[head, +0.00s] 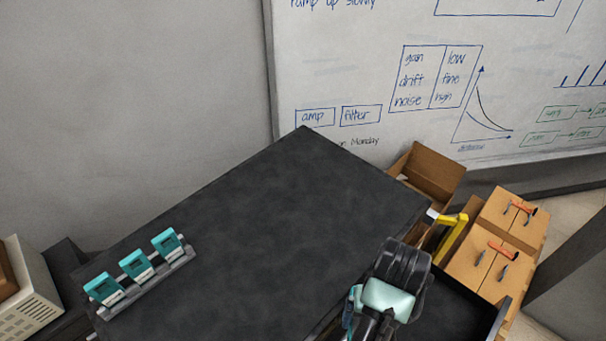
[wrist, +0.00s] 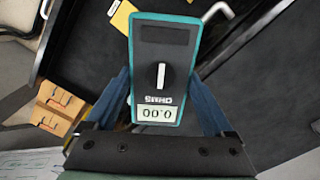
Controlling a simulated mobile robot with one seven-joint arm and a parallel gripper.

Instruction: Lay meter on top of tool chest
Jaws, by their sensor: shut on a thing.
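In the head view my gripper (head: 353,304) is at the bottom, near the front right edge of the chest top, and my wrist mostly hides the meter. The tool chest (head: 270,215) appears to be the wide unit with the dark flat top. An open black drawer (head: 462,308) shows to its right; in the wrist view the drawer (wrist: 95,55) lies beyond the meter.
A grey rack (head: 150,287) with three teal devices (head: 137,265) stands at the top's left front. The middle and back of the top are bare. A whiteboard (head: 380,60) is behind.

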